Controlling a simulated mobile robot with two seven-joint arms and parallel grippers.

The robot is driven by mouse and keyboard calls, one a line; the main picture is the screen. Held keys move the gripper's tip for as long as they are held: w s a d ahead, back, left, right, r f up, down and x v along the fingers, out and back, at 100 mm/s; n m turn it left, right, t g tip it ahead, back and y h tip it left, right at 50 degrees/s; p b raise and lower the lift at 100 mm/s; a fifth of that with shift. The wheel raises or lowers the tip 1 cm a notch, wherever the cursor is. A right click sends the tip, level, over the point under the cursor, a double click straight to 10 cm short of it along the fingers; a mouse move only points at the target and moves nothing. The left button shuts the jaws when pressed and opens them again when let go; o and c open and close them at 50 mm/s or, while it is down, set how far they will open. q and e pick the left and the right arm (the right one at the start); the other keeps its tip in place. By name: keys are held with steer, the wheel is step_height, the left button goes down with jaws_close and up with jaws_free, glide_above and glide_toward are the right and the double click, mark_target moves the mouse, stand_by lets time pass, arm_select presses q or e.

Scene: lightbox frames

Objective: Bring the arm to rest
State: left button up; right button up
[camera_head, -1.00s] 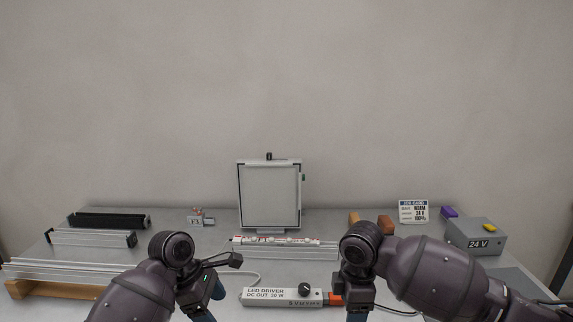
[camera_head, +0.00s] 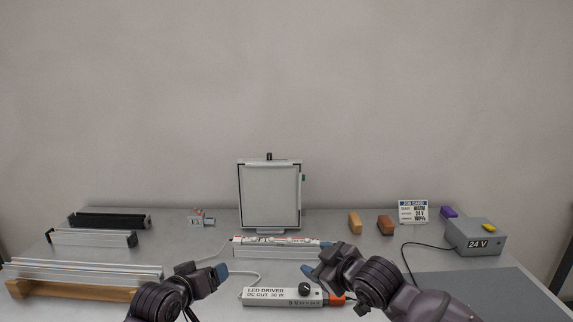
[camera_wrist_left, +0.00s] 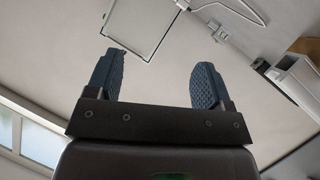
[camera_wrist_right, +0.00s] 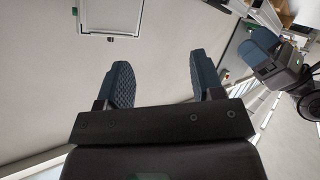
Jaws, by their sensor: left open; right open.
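The right wrist view also shows part of my other arm (camera_wrist_right: 275,60).
A framed light panel (camera_head: 270,196) stands at the back middle. The LED driver (camera_head: 283,296) lies in front, with a white strip (camera_head: 277,241) behind it. Aluminium profiles (camera_head: 85,271) lie left on a wooden block (camera_head: 70,290). A 24 V box (camera_head: 477,238) stands right beside a grey mat (camera_head: 470,285).

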arm_select(q)
steer(key=s+a+f+y, duration=0.1)
steer(key=s+a+f, duration=0.2)
steer(key=s+f, duration=0.4)
steer(key=s+a+f+m+g+y, duration=0.1)
steer(key=s+f, duration=0.6)
steer(key=s, duration=0.7)
steer(key=s+a+f+m+y, duration=0.1)
steer(key=s+a+f, duration=0.4)
steer(key=s, duration=0.5)
step_height(320, 180, down, 2)
steer(key=shift+s+f+y, duration=0.1)
steer(key=shift+s+y, duration=0.05)
steer(key=shift+y, duration=0.55)
arm_select(e)
steer(key=s+d+f+m+h, duration=0.4)
steer(key=s+d+f, duration=0.6)
steer(key=s+f, duration=0.3)
steer(key=s+d+f+m+h, duration=0.4)
steer(key=s+d+f, duration=0.6)
steer(key=s, duration=0.7)
step_height(320, 180, down, 3)
steer(key=m, duration=0.2)
steer(key=shift+s+d+m, duration=0.2)
steer(key=shift+s+m, duration=0.2)
steer(key=shift+f, duration=0.1)
